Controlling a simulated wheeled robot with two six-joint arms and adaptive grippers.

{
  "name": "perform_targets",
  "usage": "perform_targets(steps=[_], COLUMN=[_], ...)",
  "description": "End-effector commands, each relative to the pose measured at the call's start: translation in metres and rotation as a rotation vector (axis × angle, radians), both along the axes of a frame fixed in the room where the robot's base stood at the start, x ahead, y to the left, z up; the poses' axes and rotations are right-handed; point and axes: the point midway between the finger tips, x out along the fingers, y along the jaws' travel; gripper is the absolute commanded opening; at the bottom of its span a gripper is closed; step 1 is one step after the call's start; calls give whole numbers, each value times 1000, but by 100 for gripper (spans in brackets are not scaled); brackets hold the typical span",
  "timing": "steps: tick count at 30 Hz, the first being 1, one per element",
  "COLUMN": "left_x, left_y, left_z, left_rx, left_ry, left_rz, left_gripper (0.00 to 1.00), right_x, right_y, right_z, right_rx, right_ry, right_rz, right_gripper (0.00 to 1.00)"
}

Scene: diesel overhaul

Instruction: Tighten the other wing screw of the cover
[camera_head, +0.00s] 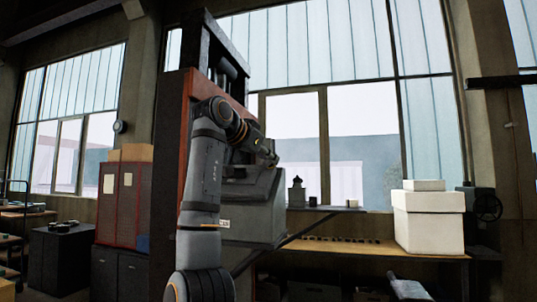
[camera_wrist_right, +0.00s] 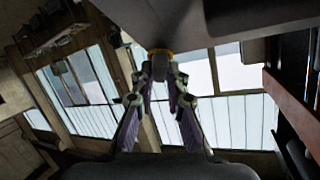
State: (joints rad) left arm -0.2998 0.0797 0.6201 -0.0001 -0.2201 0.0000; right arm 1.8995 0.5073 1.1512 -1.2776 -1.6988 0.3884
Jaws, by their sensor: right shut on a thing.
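My right gripper (camera_head: 272,158) reaches up to the top of a grey sloped housing (camera_head: 262,212) in the head view. In the right wrist view its two fingers (camera_wrist_right: 160,76) close in on a small dark piece with a brass-coloured collar (camera_wrist_right: 160,52), which looks like a wing screw. The gripper is shut on it. The collar sits against a grey surface (camera_wrist_right: 215,18), apparently the cover. The head view hides the screw behind the gripper, and I cannot make out a second wing screw. My left gripper is not in view.
A red-edged column (camera_head: 172,150) stands just left of my arm. A wooden bench (camera_head: 350,247) with a row of small dark parts and white boxes (camera_head: 430,222) is at right. A small shelf (camera_head: 325,208) holds a dark lantern-like object (camera_head: 297,193). Red cabinets (camera_head: 122,205) stand at left.

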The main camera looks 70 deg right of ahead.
Motion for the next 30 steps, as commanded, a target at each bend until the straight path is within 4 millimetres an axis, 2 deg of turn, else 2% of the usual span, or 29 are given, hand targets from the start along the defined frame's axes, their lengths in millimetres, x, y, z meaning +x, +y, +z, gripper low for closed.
perform_targets(steps=[1, 3, 6, 8, 16, 17, 23, 24, 30], left_x=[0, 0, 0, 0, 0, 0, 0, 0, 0], left_y=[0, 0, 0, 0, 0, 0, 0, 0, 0], left_z=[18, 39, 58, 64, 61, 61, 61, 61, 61], left_rx=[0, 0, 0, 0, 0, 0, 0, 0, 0], left_ry=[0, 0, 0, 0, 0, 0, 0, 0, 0], left_rz=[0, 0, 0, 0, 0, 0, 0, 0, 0], left_gripper=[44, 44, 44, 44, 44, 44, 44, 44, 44], right_x=[-1, 0, -1, -1, -1, -1, -1, -1, 0], right_y=[-1, -1, -1, -1, -1, -1, 0, 0, 0], right_z=[10, 14, 12, 8, 0, 0, 0, 0, 0], right_rx=[4, 12, 20, 24, 25, 25, 27, 27, 28], right_ry=[-23, -81, -160, -194, -225, -224, -223, -223, -223], right_rz=[-43, -125, -229, -270, -303, -303, -301, -301, -299], right_gripper=[0, 0, 0, 0, 0, 15, 42, 44, 44])
